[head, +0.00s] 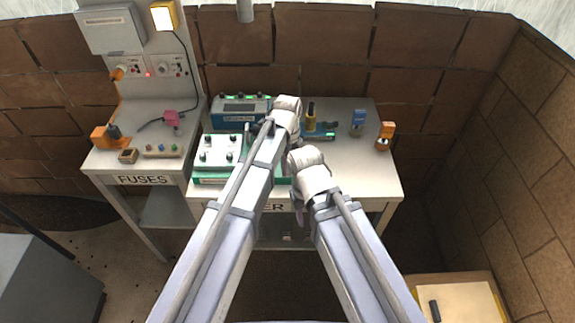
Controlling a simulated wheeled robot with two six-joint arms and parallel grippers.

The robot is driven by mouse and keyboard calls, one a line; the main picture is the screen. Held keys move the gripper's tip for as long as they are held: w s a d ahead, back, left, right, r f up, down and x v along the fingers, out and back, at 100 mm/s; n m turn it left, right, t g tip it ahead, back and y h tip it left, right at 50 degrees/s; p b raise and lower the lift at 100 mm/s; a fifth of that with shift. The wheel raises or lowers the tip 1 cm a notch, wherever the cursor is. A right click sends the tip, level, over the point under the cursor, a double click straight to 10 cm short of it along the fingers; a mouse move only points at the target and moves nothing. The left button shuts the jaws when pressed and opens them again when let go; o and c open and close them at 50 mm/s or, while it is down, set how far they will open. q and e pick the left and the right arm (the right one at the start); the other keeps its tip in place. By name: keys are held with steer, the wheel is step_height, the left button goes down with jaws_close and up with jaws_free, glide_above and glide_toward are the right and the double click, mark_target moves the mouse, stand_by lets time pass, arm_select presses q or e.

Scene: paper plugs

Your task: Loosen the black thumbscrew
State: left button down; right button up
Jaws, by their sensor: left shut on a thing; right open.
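My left gripper (285,111) is over the middle of the bench, in front of the blue instrument (232,112) and right of the white-topped green box (218,152). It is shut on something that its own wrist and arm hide. The white top carries several dark knobs (208,140). I cannot make out which dark part is the black thumbscrew. My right gripper (298,205) is lower, near the bench's front edge, open and pointing down. My arms cover the right part of the green box.
A blue item (357,122) and an orange item (385,134) stand farther right. The bench's right front (370,180) is clear. The fuses table (115,163) stands at left.

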stand_by(0.4)
arm_select(q)
steer(key=shift+n, duration=0.8)
steer(key=c, duration=0.6)
jaws_free()
steer(key=shift+o, duration=0.2)
steer(key=shift+r, duration=0.1)
steer(key=shift+r+p, duration=1.95)
steer(key=shift+p, duration=0.1)
step_height(320, 180, up, 4)
steer(key=p, duration=0.4)
